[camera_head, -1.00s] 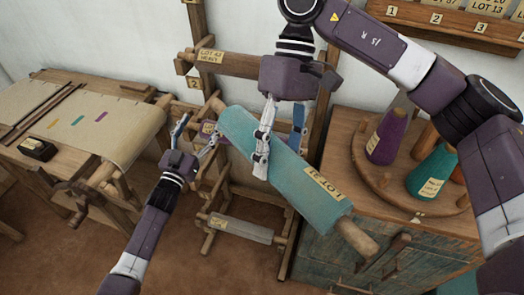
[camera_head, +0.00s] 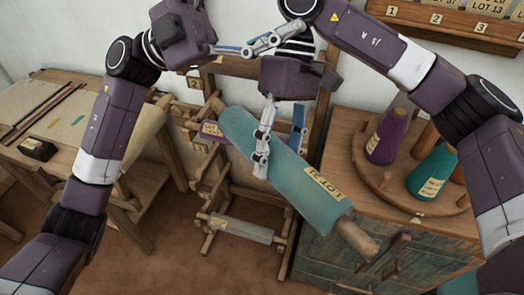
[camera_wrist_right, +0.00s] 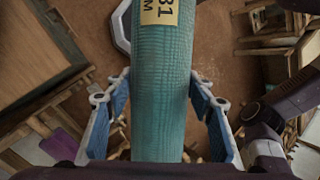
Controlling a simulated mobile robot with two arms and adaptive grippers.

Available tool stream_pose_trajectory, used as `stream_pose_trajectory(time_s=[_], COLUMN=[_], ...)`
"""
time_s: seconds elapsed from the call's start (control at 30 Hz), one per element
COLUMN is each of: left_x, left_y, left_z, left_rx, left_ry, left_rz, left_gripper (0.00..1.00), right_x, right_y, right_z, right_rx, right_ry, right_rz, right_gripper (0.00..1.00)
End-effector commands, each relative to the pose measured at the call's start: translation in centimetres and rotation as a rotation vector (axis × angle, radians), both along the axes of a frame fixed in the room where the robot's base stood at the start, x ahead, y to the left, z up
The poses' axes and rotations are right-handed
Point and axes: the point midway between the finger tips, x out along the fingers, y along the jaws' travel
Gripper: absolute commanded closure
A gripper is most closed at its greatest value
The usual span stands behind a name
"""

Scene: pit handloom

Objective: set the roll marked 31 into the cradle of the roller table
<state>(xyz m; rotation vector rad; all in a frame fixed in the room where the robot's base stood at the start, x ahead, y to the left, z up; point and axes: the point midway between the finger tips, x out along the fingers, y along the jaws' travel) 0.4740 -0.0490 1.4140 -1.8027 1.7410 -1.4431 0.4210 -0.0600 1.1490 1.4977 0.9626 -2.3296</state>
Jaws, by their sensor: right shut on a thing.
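The roll marked LOT 31 (camera_head: 300,185) is a long teal roll with a wooden core end and a yellow label. It hangs tilted in the air, its labelled end lower right. My right gripper (camera_head: 264,150) is shut around its upper half. The right wrist view shows the teal roll (camera_wrist_right: 160,90) between the two fingers, part of its label at the top. My left gripper (camera_head: 265,43) is raised beside the right wrist; its fingers overlap in view, so its opening is unclear. I cannot make out an empty cradle.
A wooden stand behind the roll holds a lower grey roll (camera_head: 241,228) and a purple one (camera_head: 212,131). A wooden table (camera_head: 65,170) with cloth is at left. A cabinet (camera_head: 345,258) at right carries a round tray (camera_head: 395,190) with yarn cones. A shelf (camera_head: 455,32) is above.

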Motion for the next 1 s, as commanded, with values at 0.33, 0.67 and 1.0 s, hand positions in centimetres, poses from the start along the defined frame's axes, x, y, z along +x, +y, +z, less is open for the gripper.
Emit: stream_pose_trajectory(time_s=[0.33,0.67,1.0], left_x=[-15.3,-13.8,-11.7], left_y=[-5.0,0.0,2.0], left_z=[-8.6,-16.8,-18.1], left_rx=[0.822,1.425,1.524], left_ry=[-0.301,-0.380,-0.366], left_rz=[-0.161,0.267,0.475], left_gripper=[0.30,0.30,0.30], right_x=[0.0,0.0,0.0], right_y=[0.0,0.0,0.0], right_z=[0.1,0.1,0.1], right_rx=[0.002,0.002,0.002], right_ry=[0.000,0.000,0.000], right_rz=[0.000,0.000,0.000], right_gripper=[1.00,1.00,1.00])
